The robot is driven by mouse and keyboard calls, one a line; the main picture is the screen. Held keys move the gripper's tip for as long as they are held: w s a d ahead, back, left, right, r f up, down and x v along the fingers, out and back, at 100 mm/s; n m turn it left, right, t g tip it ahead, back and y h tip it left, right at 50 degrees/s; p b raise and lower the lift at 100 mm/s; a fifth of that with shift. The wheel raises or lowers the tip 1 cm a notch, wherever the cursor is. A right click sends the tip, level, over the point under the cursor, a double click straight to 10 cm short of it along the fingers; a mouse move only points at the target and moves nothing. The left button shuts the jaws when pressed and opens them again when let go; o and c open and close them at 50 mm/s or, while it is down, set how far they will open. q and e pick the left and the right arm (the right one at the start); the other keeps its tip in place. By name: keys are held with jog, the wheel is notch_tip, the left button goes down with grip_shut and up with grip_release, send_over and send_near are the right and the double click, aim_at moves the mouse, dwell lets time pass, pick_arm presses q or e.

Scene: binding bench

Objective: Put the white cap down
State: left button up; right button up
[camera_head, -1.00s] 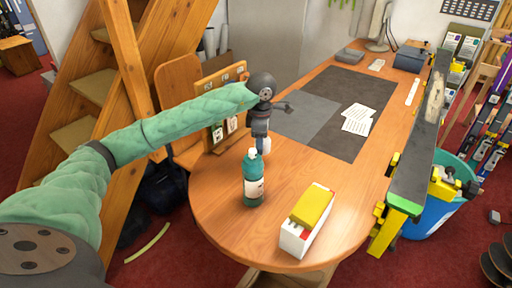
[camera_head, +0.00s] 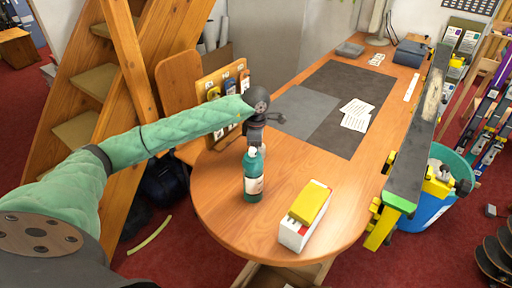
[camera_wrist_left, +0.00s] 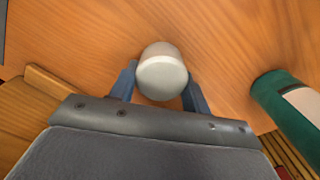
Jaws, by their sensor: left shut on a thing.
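The white cap (camera_wrist_left: 161,76) is between the two blue fingers of my left gripper (camera_wrist_left: 160,88) in the left wrist view. The gripper is shut on it, above the wooden tabletop. I cannot tell whether the cap touches the wood. In the head view my left gripper (camera_head: 256,140) is low over the table's near left part, just behind a green bottle. The bottle hides the fingertips and most or all of the cap there. My right gripper is not in view.
The green bottle (camera_head: 253,180) stands close by; it also shows in the left wrist view (camera_wrist_left: 288,103). A white box with a yellow top (camera_head: 304,219) stands nearer the front edge. A tool rack (camera_head: 222,85) is on the left. A grey mat (camera_head: 335,90) with papers lies farther back.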

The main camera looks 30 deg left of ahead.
pick_arm(q)
jog(key=shift+f, duration=0.1)
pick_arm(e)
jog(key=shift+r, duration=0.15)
pick_arm(q)
jog(key=o, duration=0.9)
jog(key=shift+o, duration=0.2)
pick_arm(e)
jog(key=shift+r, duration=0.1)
